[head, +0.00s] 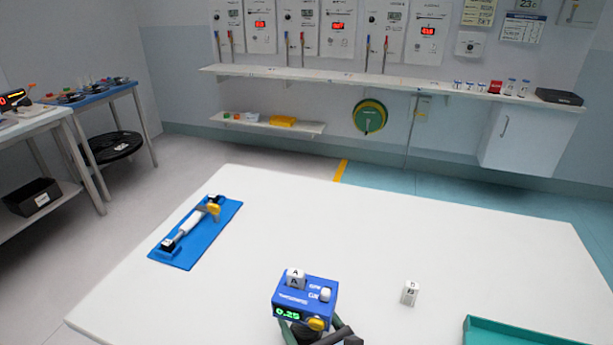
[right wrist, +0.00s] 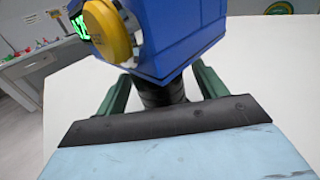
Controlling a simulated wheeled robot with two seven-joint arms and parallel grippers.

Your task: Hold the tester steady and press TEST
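The tester (head: 291,297) is a blue box at the front middle of the white table, with a green display reading about 0.25, a white button and a yellow knob (head: 317,324). A white block marked A (head: 296,279) sits at its top left. In the right wrist view the tester (right wrist: 185,40) and yellow knob fill the upper middle, above a dark stem (right wrist: 160,90). My right gripper (right wrist: 160,88) has its green fingers on either side of the stem, with narrow gaps showing, so it looks open around it. Its fingertips are hidden behind the tester. My left gripper is not in view.
A small white labelled block (head: 410,294) stands right of the tester. A teal tray (head: 500,333) is at the front right edge. A blue mat (head: 183,252) with a tool lies at the left. The middle and back of the white table (head: 400,220) are clear.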

